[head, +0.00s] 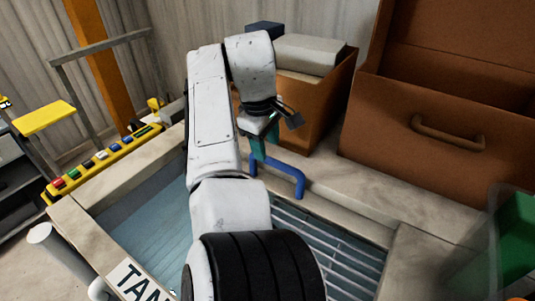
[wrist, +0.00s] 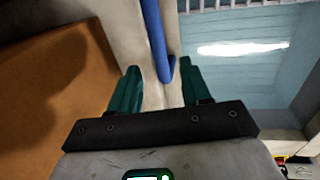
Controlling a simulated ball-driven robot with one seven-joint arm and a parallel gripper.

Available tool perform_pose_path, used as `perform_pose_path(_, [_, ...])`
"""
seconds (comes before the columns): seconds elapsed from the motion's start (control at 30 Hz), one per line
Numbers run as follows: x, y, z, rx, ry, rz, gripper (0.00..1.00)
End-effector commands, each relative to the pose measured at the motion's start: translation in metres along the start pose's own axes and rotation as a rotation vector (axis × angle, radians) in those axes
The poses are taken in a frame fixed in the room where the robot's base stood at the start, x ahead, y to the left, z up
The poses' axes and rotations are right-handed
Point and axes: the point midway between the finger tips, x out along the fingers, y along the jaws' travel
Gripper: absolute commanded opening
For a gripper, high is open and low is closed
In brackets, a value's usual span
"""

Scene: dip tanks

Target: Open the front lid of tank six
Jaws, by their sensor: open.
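The tank (head: 62,208) lies below my arm, with a pale stone rim and blue-grey panels inside. Its white label (head: 138,280) reads "TAN"; my arm hides the rest, so the number cannot be read. A blue bar handle (head: 287,168) stands at the tank's far rim. My gripper (head: 262,148) is open beside this handle, its teal fingers pointing down. In the wrist view, the handle (wrist: 154,35) reaches between the fingertips, closer to the right finger. Contact cannot be told. My arm hides the middle of the tank, and I cannot make out the lid's edges.
A brown box with a handle (head: 450,135) stands at right on the stone ledge. An orange-brown bin (head: 330,110) stands just behind my gripper. A yellow button strip (head: 105,162) is at left. A green container (head: 520,235) is at the right edge.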

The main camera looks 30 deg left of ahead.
Motion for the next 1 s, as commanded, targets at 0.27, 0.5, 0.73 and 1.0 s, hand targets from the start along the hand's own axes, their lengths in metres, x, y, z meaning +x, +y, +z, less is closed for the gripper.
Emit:
perform_pose_path(0.27, [-0.047,0.000,-0.001,0.000,0.003,0.001,0.47])
perform_pose_path(0.5, [-0.062,0.000,-0.001,0.000,0.001,0.000,0.47])
perform_pose_path(0.73, [-0.062,0.000,0.000,0.000,0.001,-0.001,0.47])
perform_pose_path(1.0, [-0.062,0.000,0.000,0.000,0.001,-0.001,0.47])
